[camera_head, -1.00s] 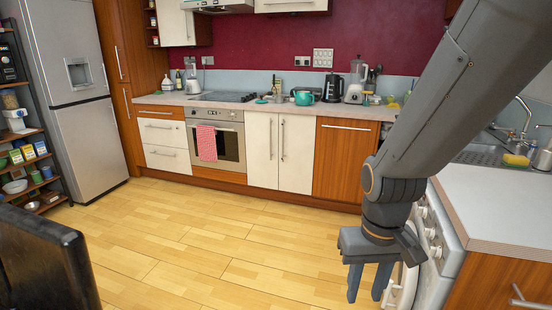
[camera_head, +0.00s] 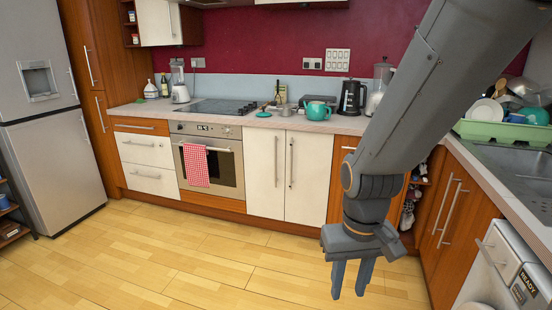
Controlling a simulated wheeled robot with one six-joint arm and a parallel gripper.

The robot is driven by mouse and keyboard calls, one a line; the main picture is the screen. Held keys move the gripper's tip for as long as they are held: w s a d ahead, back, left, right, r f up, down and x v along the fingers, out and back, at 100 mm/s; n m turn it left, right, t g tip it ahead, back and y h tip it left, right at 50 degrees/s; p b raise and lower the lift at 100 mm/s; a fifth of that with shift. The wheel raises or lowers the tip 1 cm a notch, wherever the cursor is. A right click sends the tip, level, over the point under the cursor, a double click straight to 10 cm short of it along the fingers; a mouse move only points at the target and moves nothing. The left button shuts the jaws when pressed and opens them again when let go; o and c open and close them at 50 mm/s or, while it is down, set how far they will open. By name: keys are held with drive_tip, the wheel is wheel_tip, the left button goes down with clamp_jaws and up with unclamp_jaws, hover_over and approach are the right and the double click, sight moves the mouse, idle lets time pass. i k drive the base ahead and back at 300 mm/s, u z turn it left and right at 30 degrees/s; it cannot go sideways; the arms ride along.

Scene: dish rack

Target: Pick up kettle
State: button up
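The black kettle (camera_head: 352,97) stands upright on the far counter, near its right end, in the head view. My arm hides nearby parts of the counter. My gripper (camera_head: 350,290) hangs fingers down in front of the cabinets, at the lower right of the picture. It is well below the kettle in the picture and apart from it. Its two fingers show a gap and hold nothing.
A teal teapot (camera_head: 318,111) is left of the kettle and a blender (camera_head: 380,82) is right of it. The far counter (camera_head: 300,124) has a hob. A sink counter with a green dish rack (camera_head: 500,131) runs along the right. The wooden floor (camera_head: 190,255) is clear.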

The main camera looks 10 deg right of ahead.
sight(350, 95)
drive_tip(key=z, duration=0.4)
drive_tip(key=i, duration=1.8)
drive_tip(key=z, duration=0.3)
drive_tip(key=i, duration=1.45)
drive_tip(key=z, duration=0.05)
